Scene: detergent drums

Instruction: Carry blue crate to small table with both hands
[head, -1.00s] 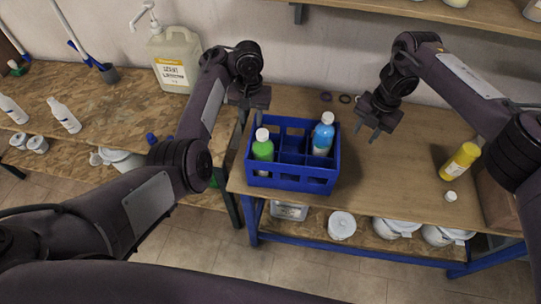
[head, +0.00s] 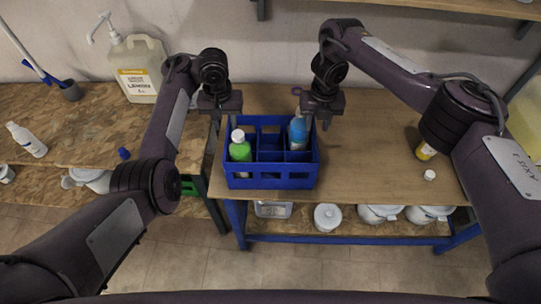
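The blue crate (head: 270,181) stands upright on the wood-topped table (head: 375,150) with a blue frame. It has several compartments. A green bottle (head: 240,150) stands in its left part and a blue bottle (head: 298,133) in its right part. My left gripper (head: 223,121) is at the crate's far left corner, fingers apart and pointing down. My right gripper (head: 317,123) is at the far right corner, fingers also apart. The fingers appear to be on either side of the side walls; contact cannot be told. I cannot tell which table is the small one.
A chipboard table (head: 60,120) stands left, with a large pump canister (head: 140,72) and a white bottle (head: 28,140). White tubs (head: 327,217) sit on the lower shelf. Floor in front is clear.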

